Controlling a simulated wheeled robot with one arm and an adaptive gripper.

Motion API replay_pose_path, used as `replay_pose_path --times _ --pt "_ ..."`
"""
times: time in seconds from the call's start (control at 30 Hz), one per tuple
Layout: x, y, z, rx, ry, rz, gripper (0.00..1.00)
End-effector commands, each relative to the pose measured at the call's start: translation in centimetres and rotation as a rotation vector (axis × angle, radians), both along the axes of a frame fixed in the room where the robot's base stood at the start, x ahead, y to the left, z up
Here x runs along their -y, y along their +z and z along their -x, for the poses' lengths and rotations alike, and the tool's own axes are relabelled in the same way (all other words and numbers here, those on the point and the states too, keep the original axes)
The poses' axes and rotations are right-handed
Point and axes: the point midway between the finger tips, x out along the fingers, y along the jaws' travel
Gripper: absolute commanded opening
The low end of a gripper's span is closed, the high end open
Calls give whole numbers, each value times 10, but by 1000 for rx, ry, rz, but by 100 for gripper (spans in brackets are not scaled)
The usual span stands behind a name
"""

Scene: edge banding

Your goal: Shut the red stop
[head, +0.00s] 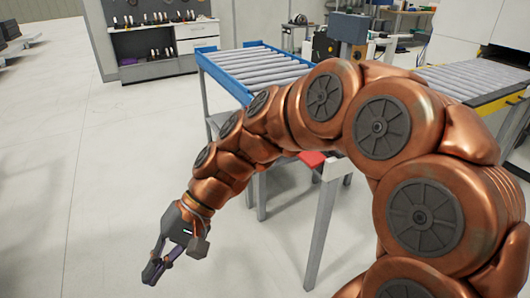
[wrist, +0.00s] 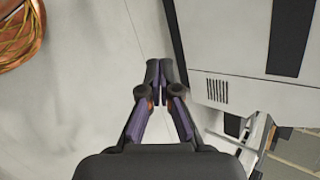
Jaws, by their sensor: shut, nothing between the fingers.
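The red stop (head: 312,159) shows in the head view as a flat red piece at the near end of the roller table, just below my arm. My arm hides part of it and of the table around it, so I cannot tell its full position. My gripper (head: 152,275) hangs low over the floor, to the left of and below the red stop, well apart from it. In the wrist view my gripper (wrist: 160,68) has its fingertips together with nothing between them. The red stop does not show in the wrist view.
The blue-framed roller table (head: 262,66) stands behind my arm, its grey leg (head: 322,225) reaching the floor. Another roller conveyor (head: 475,78) is at the right. A grey workbench (head: 160,45) stands at the back. A white machine housing (wrist: 245,45) fills the wrist view's right. Floor at left is clear.

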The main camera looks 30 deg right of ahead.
Motion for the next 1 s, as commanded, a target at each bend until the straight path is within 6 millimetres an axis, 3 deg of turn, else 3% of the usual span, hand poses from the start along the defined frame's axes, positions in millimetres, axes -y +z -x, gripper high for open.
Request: replay_pose_path --times 0.13,0.27,0.47,0.67,0.8,0.9,1.0 --pt "-8 4 -61 -32 -140 -220 0" --pt "2 11 -118 -59 -278 -400 0" --pt "55 10 -210 -94 -524 -664 0" --pt "151 -16 -293 -112 -808 -907 0" --pt "241 -54 -337 -115 -1028 -1061 0" --pt "312 -90 -358 -108 -1192 -1158 0" --pt "382 -130 -366 -97 -1351 -1241 0"
